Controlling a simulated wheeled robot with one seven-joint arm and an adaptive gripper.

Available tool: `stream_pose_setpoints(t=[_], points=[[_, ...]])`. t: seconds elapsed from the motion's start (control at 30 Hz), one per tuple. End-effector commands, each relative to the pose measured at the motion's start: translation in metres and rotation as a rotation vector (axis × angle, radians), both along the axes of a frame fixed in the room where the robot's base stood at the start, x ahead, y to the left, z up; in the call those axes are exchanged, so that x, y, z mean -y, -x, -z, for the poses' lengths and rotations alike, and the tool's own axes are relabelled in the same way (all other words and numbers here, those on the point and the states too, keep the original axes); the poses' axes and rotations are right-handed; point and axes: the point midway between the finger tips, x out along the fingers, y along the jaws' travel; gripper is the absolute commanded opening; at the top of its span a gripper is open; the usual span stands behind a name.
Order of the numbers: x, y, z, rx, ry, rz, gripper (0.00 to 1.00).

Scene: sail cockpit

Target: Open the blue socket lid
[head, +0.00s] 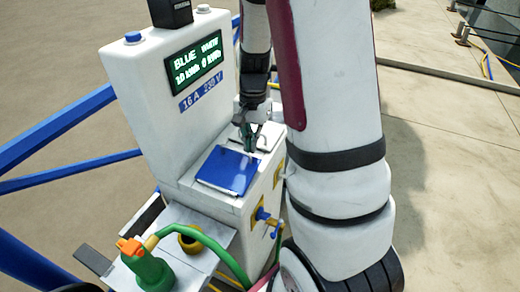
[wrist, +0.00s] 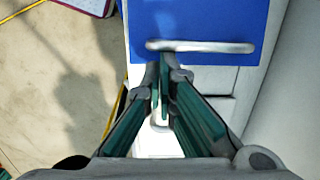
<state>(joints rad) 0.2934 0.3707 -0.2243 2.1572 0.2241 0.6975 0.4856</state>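The blue socket lid (head: 228,172) lies closed and flat on top of the white pedestal's lower box. In the wrist view the blue lid (wrist: 215,20) fills the top, with a pale grey bar handle (wrist: 200,46) along its near edge. My gripper (head: 251,146) points down at the lid's upper right edge in the head view. In the wrist view my gripper (wrist: 161,84) has its green-padded fingers almost together, just below the handle's left part. Nothing is visible between the pads. Whether the fingertips touch the handle is unclear.
The white pedestal (head: 165,80) has a display reading BLUE WATER. A blue valve handle (head: 268,218) sticks out of its front right side. Blue rails (head: 60,125) run at left.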

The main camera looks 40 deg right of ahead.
Motion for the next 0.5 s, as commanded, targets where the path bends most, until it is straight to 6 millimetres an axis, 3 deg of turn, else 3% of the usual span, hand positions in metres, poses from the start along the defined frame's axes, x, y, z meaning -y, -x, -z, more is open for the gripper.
stream_pose_setpoints(t=[0.27, 0.5], points=[[-0.016, 0.0, -0.024, 0.065, 0.164, -0.009, 0.0], [-0.028, 0.007, -0.04, 0.063, 0.161, -0.003, 0.0]])
